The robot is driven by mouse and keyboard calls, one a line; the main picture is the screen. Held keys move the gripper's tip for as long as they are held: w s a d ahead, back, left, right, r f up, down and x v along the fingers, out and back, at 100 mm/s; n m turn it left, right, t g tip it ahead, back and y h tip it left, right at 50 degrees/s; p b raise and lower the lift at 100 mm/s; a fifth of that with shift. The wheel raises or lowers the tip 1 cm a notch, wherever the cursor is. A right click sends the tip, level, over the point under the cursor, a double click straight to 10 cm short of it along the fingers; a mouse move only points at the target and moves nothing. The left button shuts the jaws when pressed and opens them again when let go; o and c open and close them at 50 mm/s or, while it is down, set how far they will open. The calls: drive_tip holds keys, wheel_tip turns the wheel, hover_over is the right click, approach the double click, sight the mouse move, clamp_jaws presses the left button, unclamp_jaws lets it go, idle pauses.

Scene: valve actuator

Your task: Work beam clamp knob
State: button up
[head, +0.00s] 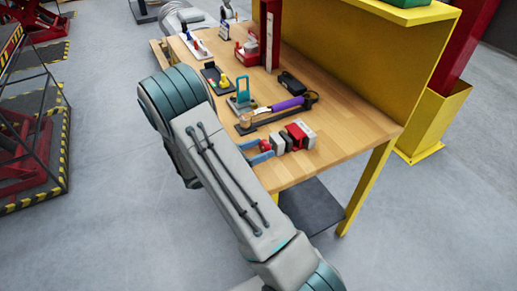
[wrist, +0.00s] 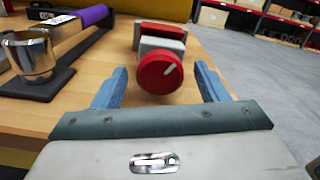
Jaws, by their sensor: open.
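The beam clamp knob (wrist: 158,73) is a round red dial with a white pointer line, in the middle of the wrist view. It sits on the front of a grey and red clamp body (wrist: 163,33), which stands on the wooden workbench. In the head view the clamp (head: 297,135) is near the bench's front right corner. My gripper (wrist: 158,78) is open, with one blue finger on each side of the knob and a gap on both sides. In the head view my gripper (head: 262,153) is at the clamp's left end, where the knob is mostly hidden.
On the workbench (head: 345,120), a purple-handled tool (head: 288,104) lies on a dark stand close behind the clamp. A metal cup (wrist: 32,52) stands left of my gripper in the wrist view. A yellow panel (head: 375,50) rises at the bench's back. Bench right of the clamp is clear.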

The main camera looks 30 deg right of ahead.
drive_tip(key=c, duration=1)
drive_tip(key=shift+m+b, duration=0.3)
drive_tip(key=shift+b, duration=0.05)
drive_tip(key=m+b, duration=0.3)
drive_tip(key=shift+f, duration=0.2)
drive_tip(key=m+b, duration=0.3)
drive_tip(key=m, duration=0.2)
drive_tip(key=shift+r+b, duration=0.1)
drive_tip(key=shift+b, duration=0.25)
drive_tip(key=shift+r+m, duration=0.1)
drive_tip(key=shift+m, duration=0.2)
drive_tip(key=o, duration=1)
